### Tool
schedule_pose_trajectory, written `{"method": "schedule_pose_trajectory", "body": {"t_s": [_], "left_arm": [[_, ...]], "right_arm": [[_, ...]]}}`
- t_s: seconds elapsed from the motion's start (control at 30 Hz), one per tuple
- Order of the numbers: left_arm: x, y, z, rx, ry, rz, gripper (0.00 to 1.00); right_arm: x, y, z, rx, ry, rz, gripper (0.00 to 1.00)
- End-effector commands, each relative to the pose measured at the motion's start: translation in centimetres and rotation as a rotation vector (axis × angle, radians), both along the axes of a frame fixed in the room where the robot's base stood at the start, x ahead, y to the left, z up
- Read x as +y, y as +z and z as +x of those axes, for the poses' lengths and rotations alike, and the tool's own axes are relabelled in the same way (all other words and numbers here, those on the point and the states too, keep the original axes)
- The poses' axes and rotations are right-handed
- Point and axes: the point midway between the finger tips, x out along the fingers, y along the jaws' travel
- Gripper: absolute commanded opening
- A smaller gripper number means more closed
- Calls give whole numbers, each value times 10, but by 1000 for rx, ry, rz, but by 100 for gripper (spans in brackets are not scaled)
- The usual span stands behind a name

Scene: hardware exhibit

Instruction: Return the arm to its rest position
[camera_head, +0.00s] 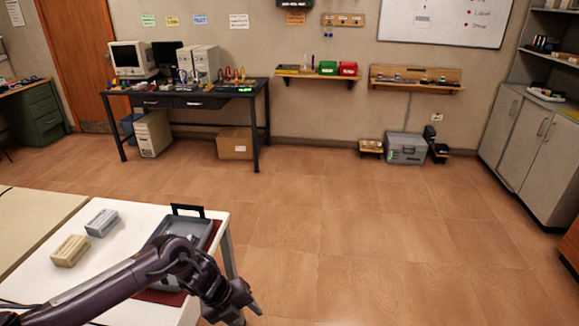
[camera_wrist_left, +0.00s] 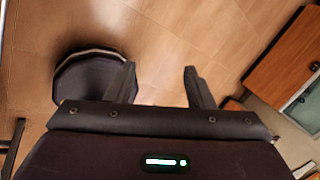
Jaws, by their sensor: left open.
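My left arm comes in from the lower left in the head view and reaches over the white table (camera_head: 28,287). My left gripper (camera_head: 252,308) is past the table's right edge, above the bare floor, and points down to the right. In the left wrist view the two fingers of my left gripper (camera_wrist_left: 160,84) stand apart with only floor between them. It holds nothing. My right gripper is in neither view.
A grey tray (camera_head: 211,226) with a black handle lies on a red mat on the table, partly hidden by my arm. A beige block (camera_head: 70,251) and a grey block (camera_head: 102,223) lie to its left. A workbench (camera_head: 190,99) stands at the back. The floor (camera_head: 400,240) is clear.

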Motion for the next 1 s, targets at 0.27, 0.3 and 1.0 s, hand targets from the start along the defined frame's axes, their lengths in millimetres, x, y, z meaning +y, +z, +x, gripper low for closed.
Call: {"method": "schedule_pose_trajectory", "body": {"t_s": [0.27, 0.3, 1.0], "left_arm": [[-41, -114, 11, 200, 702, -356, 48], [-38, -137, 6, 241, 830, -393, 48], [107, -418, -358, 538, 2384, -181, 48]], "right_arm": [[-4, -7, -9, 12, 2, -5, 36], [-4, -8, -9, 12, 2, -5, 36], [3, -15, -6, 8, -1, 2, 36]]}}
